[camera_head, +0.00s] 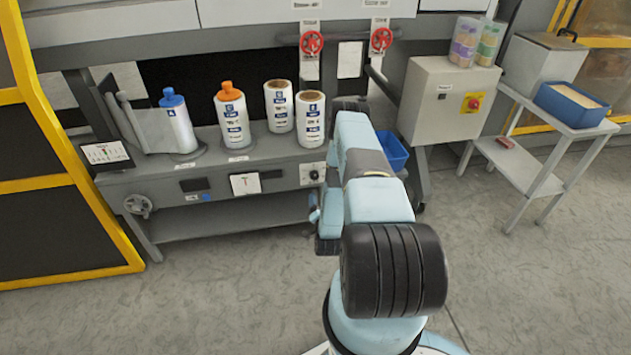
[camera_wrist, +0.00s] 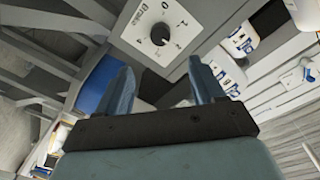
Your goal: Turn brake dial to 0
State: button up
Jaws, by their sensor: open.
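The brake dial (camera_wrist: 160,34) is a small round black knob on a white plate (camera_wrist: 192,14) in the wrist view. The plate carries the word "Brake" and numbers around the knob, with 0 at the top edge of the picture. I cannot tell which number the knob points to. In the head view the dial (camera_head: 314,174) sits on the front face of the grey bench, near its right end. My gripper (camera_wrist: 160,68) is open and empty. Its two blue fingers point toward the plate, with the knob beyond and between their tips, apart from them.
The grey bench (camera_head: 245,162) holds several bottles and rolls on top. A handwheel (camera_head: 138,205) is at its left. A blue bin (camera_head: 392,152) and a cabinet with a red button (camera_head: 474,103) stand to the right of my arm. The floor in front is clear.

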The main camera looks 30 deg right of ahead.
aim_at(315, 178)
jog(key=x, duration=1.3)
jog(key=shift+w+d, duration=0.1)
jog(key=shift+w, duration=0.2)
jog(key=shift+d, duration=0.1)
jog(key=c, duration=1.1)
